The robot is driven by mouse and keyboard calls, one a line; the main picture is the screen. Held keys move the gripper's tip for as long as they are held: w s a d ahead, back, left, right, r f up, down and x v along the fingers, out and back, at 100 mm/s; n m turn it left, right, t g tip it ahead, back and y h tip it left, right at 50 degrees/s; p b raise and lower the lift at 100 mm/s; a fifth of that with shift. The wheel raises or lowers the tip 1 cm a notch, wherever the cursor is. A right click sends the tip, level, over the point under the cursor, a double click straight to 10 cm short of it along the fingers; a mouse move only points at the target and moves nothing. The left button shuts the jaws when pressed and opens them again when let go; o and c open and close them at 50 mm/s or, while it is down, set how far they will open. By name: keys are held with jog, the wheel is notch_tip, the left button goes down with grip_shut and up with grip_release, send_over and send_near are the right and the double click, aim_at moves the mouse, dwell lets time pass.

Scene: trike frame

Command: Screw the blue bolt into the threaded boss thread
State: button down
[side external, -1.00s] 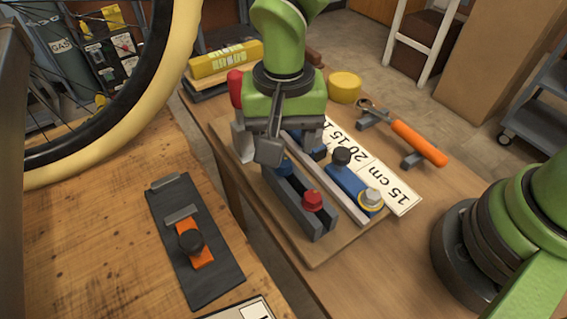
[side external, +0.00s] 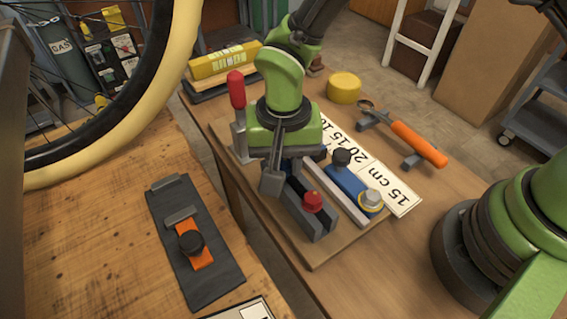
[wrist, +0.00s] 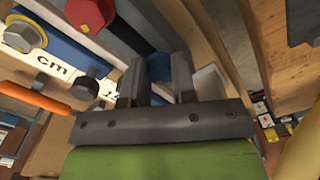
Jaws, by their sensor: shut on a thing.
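My gripper (side external: 293,173) is low over the far end of a dark grey slotted rack. In the wrist view my gripper (wrist: 156,62) is shut on the blue bolt (wrist: 159,68), whose blue head shows between the two fingers. In the side view the bolt is mostly hidden by the gripper. A red bolt (side external: 313,202) sits at the near end of the rack (side external: 318,229); it also shows in the wrist view (wrist: 90,12). I cannot make out the threaded boss.
A blue clamped part (side external: 349,182) with a black knob (side external: 341,158) and a silver hex bolt (side external: 372,198) lies to the right. A red-handled clamp (side external: 237,90) stands upright at left. An orange-handled tool (side external: 418,143) rests further right.

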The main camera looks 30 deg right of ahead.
aim_at(285, 161)
notch_tip(285, 161, up, 9)
jog(key=w+d+r+m, duration=0.1)
jog(key=w+d+m, duration=0.3)
jog(key=d+m, duration=0.2)
jog(key=d, duration=0.2)
jog(key=shift+d+r, duration=0.25)
jog(key=shift+d, duration=0.05)
jog(key=shift+f, duration=2.95)
jog(key=shift+f, duration=1.45)
jog(key=c, duration=0.9)
grip_release()
jog(key=shift+o, duration=0.2)
